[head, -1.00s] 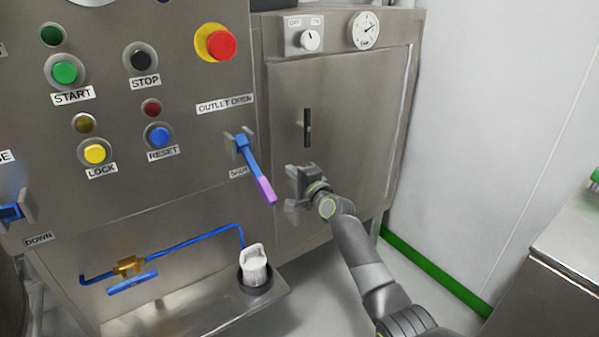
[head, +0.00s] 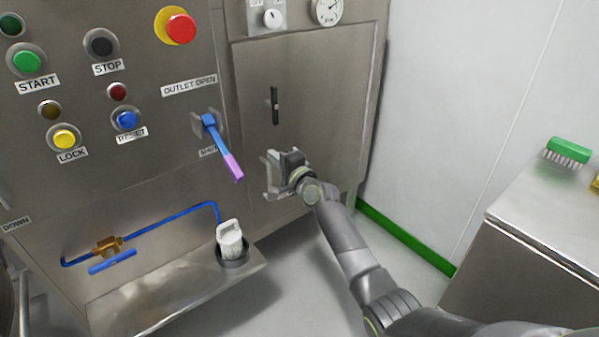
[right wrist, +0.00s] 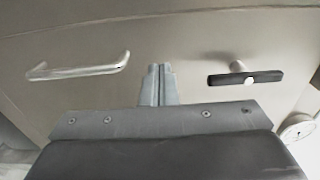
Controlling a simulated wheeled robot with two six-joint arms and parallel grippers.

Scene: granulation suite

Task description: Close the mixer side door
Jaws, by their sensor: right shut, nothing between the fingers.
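The mixer side door (head: 320,90) is a grey steel panel on the right part of the machine in the head view. It looks about level with its frame, but I cannot tell whether it is fully closed. Its black latch handle (head: 275,105) stands upright; it also shows in the right wrist view (right wrist: 245,79). A metal bar handle (right wrist: 78,68) shows on the left there. My right gripper (head: 274,174) is at the door's lower left, below the latch. Its fingers (right wrist: 158,84) are shut and empty, pointing at the panel between the two handles; contact is unclear. My left gripper is not in view.
A blue and purple outlet lever (head: 222,150) sticks out left of the door. Below it are a blue pipe with a brass valve (head: 107,245) and a white container (head: 230,238). A steel table (head: 540,235) with a green brush (head: 567,152) stands at the right.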

